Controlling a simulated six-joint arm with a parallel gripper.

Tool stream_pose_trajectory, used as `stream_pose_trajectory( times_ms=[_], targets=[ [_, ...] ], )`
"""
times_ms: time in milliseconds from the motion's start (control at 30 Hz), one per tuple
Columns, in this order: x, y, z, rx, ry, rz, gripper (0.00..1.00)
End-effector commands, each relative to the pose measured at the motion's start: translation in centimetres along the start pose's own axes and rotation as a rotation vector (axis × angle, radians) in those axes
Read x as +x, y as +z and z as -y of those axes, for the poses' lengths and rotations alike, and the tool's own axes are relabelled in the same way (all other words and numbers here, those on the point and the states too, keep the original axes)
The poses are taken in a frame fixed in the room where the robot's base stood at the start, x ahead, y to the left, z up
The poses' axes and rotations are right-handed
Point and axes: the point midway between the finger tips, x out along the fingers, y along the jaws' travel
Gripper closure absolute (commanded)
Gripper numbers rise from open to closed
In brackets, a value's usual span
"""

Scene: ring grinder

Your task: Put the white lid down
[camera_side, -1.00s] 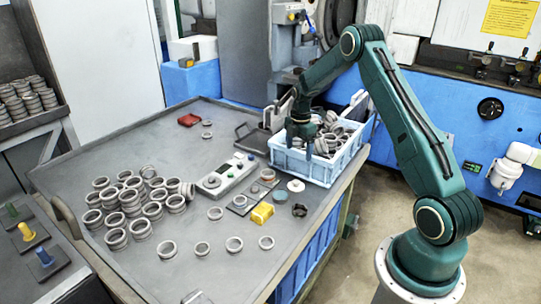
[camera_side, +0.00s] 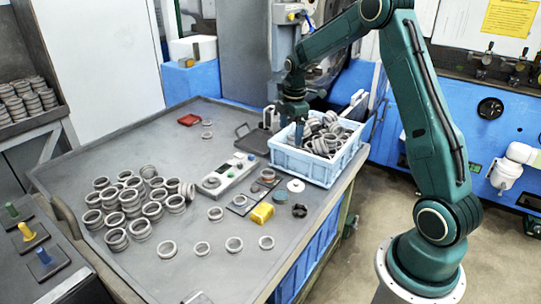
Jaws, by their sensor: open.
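The white lid (camera_side: 296,185) is a small flat white disc. It lies on the grey table top just in front of the blue crate, to the right of the yellow block. My gripper (camera_side: 297,135) is open and points down at the left back part of the crate, behind the lid and apart from it. No lid shows between the fingers. The fingertips are small and dark, so their exact height over the crate is hard to tell.
The blue crate (camera_side: 322,165) holds many metal rings. A yellow block (camera_side: 262,213), a dark round piece (camera_side: 299,211) and a grey control box (camera_side: 226,174) are near the lid. Many rings (camera_side: 130,205) are heaped at the left. The table's right edge is close to the lid.

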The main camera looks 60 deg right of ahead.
Motion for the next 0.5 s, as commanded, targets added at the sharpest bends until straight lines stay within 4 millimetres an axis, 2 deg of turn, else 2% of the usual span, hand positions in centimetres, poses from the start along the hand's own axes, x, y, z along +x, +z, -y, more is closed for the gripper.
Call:
stream_pose_trajectory(
  times_ms=[33,200,500],
  targets=[
    [-1.7,-0.9,0.8,0.028,0.017,-0.003,0.19],
    [-6.1,-3.1,3.5,0.139,0.059,-0.019,0.19],
    [-12.4,-6.0,9.6,0.335,0.123,-0.068,0.19]
  ],
)
